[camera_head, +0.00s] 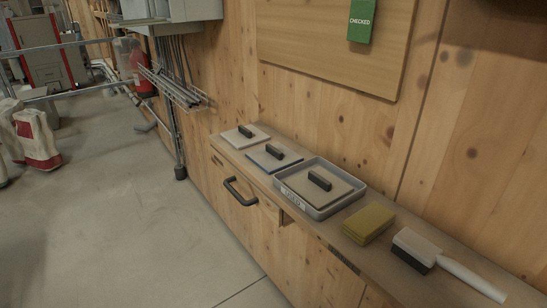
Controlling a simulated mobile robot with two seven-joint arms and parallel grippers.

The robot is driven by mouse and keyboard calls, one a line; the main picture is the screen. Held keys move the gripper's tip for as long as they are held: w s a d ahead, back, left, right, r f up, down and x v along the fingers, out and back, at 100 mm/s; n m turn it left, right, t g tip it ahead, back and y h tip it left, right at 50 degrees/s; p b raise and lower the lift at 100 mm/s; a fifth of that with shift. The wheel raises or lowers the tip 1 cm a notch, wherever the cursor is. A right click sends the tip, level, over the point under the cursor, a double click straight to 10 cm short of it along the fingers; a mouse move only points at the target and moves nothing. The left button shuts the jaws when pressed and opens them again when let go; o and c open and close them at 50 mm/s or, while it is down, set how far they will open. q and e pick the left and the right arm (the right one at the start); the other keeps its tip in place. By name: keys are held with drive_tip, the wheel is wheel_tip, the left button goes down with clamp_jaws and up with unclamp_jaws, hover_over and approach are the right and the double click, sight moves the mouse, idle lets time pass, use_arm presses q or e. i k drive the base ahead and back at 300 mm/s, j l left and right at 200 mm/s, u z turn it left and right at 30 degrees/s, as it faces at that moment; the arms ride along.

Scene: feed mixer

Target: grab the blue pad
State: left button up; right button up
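The pad that looks blue-grey (261,157) lies flat on the narrow wooden ledge, with a black bar handle on top. It is between a pale pad (236,139) on its left and a grey tray (324,212) on its right. The tray holds a beige pad (338,191) with a similar black handle. Neither of my grippers is in view.
On the ledge (401,285), a yellow sponge-like block (369,221) and a white-handled brush (460,272) lie right of the tray. A dark pull handle (239,193) sticks out from the front below. A wooden wall rises behind. The floor at left is open.

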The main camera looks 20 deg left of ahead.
sight(275, 157)
drive_tip(key=i+j+z, duration=0.15)
drive_tip(key=z, duration=0.2)
drive_tip(key=i+j+z, duration=0.1)
drive_tip(key=j+z, duration=0.25)
